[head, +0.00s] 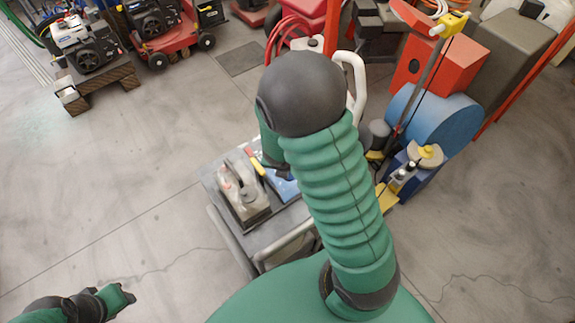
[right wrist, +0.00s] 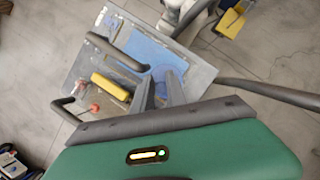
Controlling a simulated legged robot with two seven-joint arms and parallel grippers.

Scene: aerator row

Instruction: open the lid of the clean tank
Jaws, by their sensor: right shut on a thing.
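A grey wheeled machine (head: 262,235) stands below me in the head view, and its top shows in the right wrist view (right wrist: 200,72). On it is a blue flat panel (right wrist: 145,47), which looks like the clean tank's lid and lies nearly flat. My right gripper (right wrist: 161,88) is over this panel with its fingers shut at a round blue part of it; the exact contact is hidden. In the head view my right arm covers that gripper and much of the panel (head: 285,187). My left gripper (head: 124,297) is low at the left, away from the machine.
A yellow handle (right wrist: 110,87) and a red knob (right wrist: 94,108) sit beside the panel. Dark bar handles (right wrist: 104,46) stick up close by. A blue drum-shaped machine (head: 437,122) stands at the right, mowers (head: 170,45) at the back left. The floor at the left is clear.

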